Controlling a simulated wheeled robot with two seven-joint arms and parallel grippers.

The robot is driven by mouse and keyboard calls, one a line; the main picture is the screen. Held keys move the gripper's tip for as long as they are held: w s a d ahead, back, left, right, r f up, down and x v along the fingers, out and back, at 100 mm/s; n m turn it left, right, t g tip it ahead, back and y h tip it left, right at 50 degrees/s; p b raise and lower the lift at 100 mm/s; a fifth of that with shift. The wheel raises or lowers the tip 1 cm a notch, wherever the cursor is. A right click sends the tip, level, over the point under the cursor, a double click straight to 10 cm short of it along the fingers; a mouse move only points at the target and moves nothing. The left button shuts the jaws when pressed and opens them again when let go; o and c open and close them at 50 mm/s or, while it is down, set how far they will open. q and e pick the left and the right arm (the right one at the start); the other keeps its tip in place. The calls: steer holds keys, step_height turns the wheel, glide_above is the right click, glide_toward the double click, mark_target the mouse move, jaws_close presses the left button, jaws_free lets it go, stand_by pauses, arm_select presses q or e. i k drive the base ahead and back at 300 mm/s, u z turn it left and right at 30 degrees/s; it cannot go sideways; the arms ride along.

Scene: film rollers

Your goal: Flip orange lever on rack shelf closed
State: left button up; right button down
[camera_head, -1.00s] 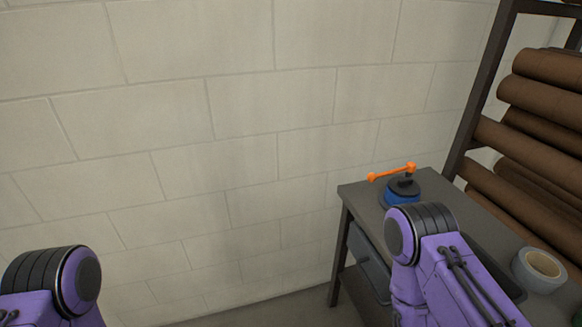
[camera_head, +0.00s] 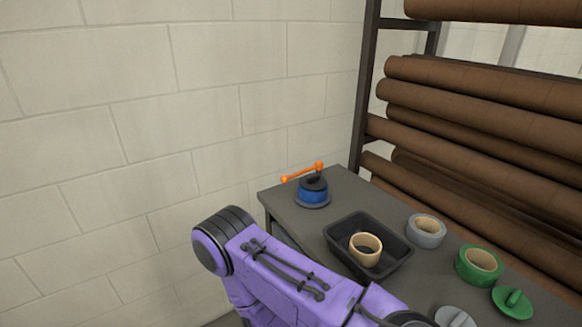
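The orange lever (camera_head: 302,173) shows in the head view on top of a blue and black round device (camera_head: 313,191). The device stands on a grey table (camera_head: 275,197) near its far left corner. The lever lies slantwise, its right end higher in the picture, with a knob at each end. No gripper is seen touching the lever.
A black tray (camera_head: 343,258) with a tan tape roll (camera_head: 366,249) sits on the table. A grey tape roll (camera_head: 426,231), a green tape roll (camera_head: 479,265) and a green lidded disc (camera_head: 512,302) lie to the right. A rack (camera_head: 367,90) holds several brown rolls (camera_head: 480,115) behind.

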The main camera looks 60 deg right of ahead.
mark_target(318, 166)
steer(key=k, duration=0.35)
steer(key=z, duration=0.75)
